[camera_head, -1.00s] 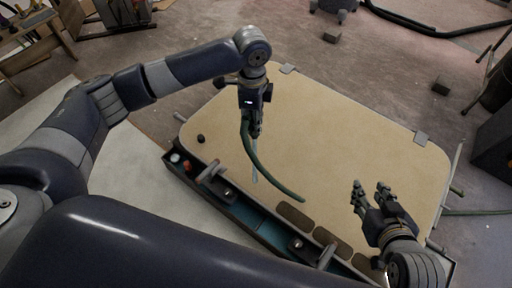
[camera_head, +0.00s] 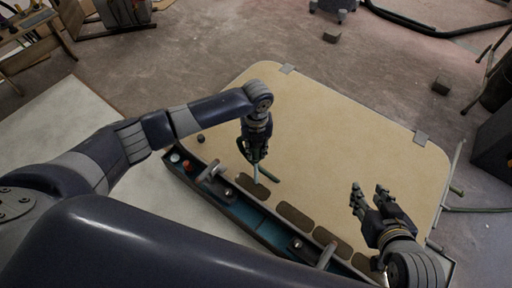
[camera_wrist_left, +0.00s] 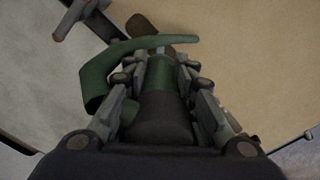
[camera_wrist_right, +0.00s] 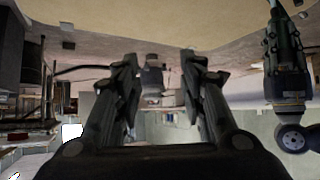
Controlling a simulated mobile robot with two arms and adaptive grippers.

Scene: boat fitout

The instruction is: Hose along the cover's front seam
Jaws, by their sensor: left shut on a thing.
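The cover (camera_head: 330,130) is a large tan board with rounded corners. Its front edge runs along a dark and teal channel (camera_head: 255,216), with several brown oval patches (camera_head: 295,215) beside it. My left gripper (camera_head: 254,158) is shut on the green hose (camera_head: 262,173), low above the cover near the front edge. In the left wrist view the hose (camera_wrist_left: 160,75) sits between the fingers, with a curved green length bending across to the left. A pale thin tip shows below the gripper. My right gripper (camera_head: 371,190) is open and empty above the cover's right front part.
Grey bar handles (camera_head: 211,170) and (camera_head: 327,254) stand up from the channel. A small dark knob (camera_head: 200,138) is at the cover's left. Grey clips (camera_head: 420,138) hold the far edge. The cover's middle is clear.

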